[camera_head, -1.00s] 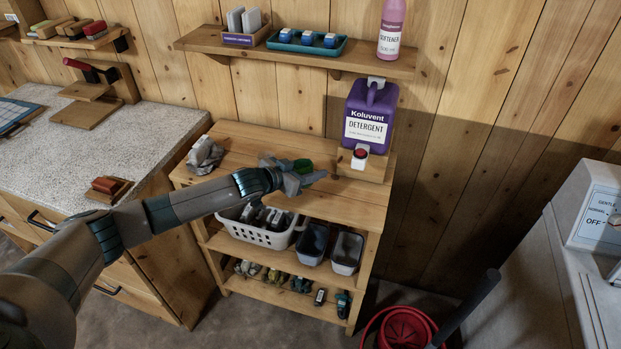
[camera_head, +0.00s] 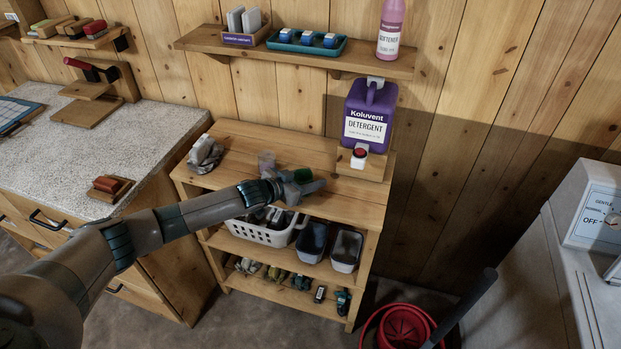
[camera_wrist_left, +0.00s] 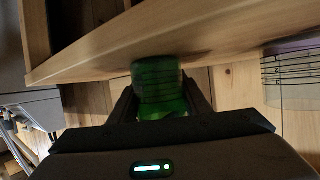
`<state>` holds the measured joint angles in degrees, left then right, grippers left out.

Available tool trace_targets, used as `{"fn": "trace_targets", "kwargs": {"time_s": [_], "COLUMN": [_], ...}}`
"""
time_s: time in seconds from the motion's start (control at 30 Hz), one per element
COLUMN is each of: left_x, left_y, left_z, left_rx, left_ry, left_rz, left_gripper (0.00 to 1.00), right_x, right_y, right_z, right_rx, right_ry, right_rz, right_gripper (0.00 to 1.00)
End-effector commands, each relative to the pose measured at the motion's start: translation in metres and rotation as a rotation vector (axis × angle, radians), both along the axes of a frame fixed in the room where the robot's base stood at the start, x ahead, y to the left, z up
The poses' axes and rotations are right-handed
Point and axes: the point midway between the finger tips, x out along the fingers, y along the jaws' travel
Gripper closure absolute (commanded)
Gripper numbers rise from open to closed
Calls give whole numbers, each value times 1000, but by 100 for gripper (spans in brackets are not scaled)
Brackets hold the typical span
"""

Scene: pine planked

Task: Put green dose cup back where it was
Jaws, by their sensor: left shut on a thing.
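The green dose cup (camera_head: 303,175) is held between the fingers of my left gripper (camera_head: 306,184), over the front part of the wooden unit's top (camera_head: 237,137). In the left wrist view the green cup (camera_wrist_left: 158,82) sits between the two dark fingers, close to a plank; I cannot tell whether it touches. A clear dose cup (camera_head: 266,160) stands on the top just left of and behind the gripper. It also shows in the left wrist view (camera_wrist_left: 291,76), at the right, with dark markings. My right gripper is in neither view.
A purple detergent jug (camera_head: 369,113) stands on a small wooden stand at the back right of the top. A grey crumpled thing (camera_head: 205,155) lies at the left end. A white basket (camera_head: 262,234) and two bins are on the shelf below. The top between holds free room.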

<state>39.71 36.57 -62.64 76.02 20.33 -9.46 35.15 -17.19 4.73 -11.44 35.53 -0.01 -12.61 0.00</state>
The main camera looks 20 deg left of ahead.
Motion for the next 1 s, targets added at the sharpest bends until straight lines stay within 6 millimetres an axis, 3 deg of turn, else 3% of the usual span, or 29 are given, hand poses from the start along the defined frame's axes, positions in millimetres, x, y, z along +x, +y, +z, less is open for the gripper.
{"fn": "trace_targets", "kwargs": {"time_s": [0.07,0.1,0.17,0.63,1.0], "left_x": [0,0,0,-2,-32], "left_y": [0,0,0,1,19], "left_z": [-3,-2,-2,1,13], "left_rx": [-1,-1,-1,0,-1], "left_ry": [0,0,0,0,0], "left_rz": [0,0,0,0,0], "left_gripper": [81,50,38,38,38], "right_x": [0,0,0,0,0], "right_y": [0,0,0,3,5], "right_z": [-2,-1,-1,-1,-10], "right_rx": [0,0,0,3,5], "right_ry": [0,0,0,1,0], "right_rz": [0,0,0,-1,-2], "right_gripper": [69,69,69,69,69]}}
